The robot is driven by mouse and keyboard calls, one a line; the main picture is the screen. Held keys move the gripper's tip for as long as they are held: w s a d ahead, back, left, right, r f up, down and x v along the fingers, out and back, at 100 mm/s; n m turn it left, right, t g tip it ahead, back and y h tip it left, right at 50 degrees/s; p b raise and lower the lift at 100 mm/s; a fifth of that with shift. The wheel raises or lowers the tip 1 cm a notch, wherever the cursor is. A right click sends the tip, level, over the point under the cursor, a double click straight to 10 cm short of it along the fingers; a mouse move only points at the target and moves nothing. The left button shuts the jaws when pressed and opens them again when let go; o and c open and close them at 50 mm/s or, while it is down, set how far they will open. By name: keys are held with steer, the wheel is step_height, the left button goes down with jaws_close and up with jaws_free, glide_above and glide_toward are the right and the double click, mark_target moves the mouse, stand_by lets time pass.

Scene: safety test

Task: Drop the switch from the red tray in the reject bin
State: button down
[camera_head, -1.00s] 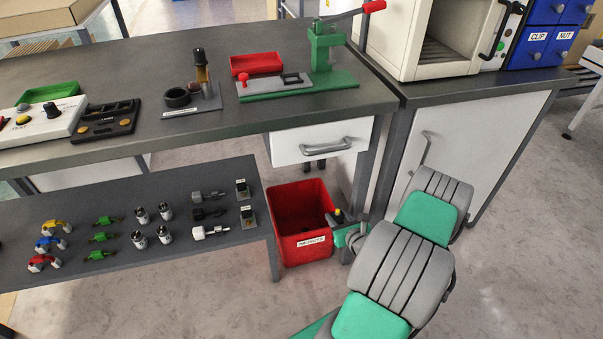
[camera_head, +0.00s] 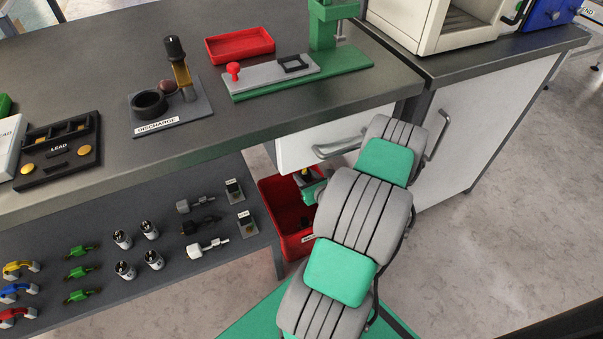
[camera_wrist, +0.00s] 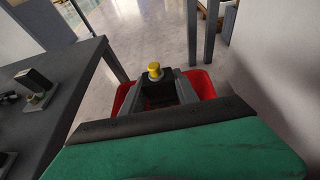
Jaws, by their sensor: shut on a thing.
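My gripper (camera_wrist: 156,88) is shut on the switch (camera_wrist: 154,72), a small dark piece with a yellow knob on top. In the wrist view the switch stands between the fingertips with the red reject bin (camera_wrist: 203,83) below and around it. In the head view the reject bin (camera_head: 273,192) stands on the floor beside the lower shelf, and my arm hides its right part. My gripper (camera_head: 308,182) is over the bin's far right part there. Something dark shows inside the bin, too unclear to name. The red tray (camera_head: 240,46) on the bench looks empty.
The bench (camera_head: 110,65) and its white drawer (camera_head: 300,145) stand close behind the bin. The lower shelf (camera_head: 150,285) at left holds several plugs, cylinders and clips. A green press fixture (camera_head: 300,80) is on the bench. Open floor lies at right.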

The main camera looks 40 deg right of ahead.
step_height(320, 180, down, 4)
steer(key=b, duration=0.3)
steer(key=shift+f, duration=0.15)
steer(key=c, duration=0.9)
jaws_free()
steer(key=shift+o, duration=0.2)
steer(key=p+v, duration=0.3)
steer(key=v, duration=0.5)
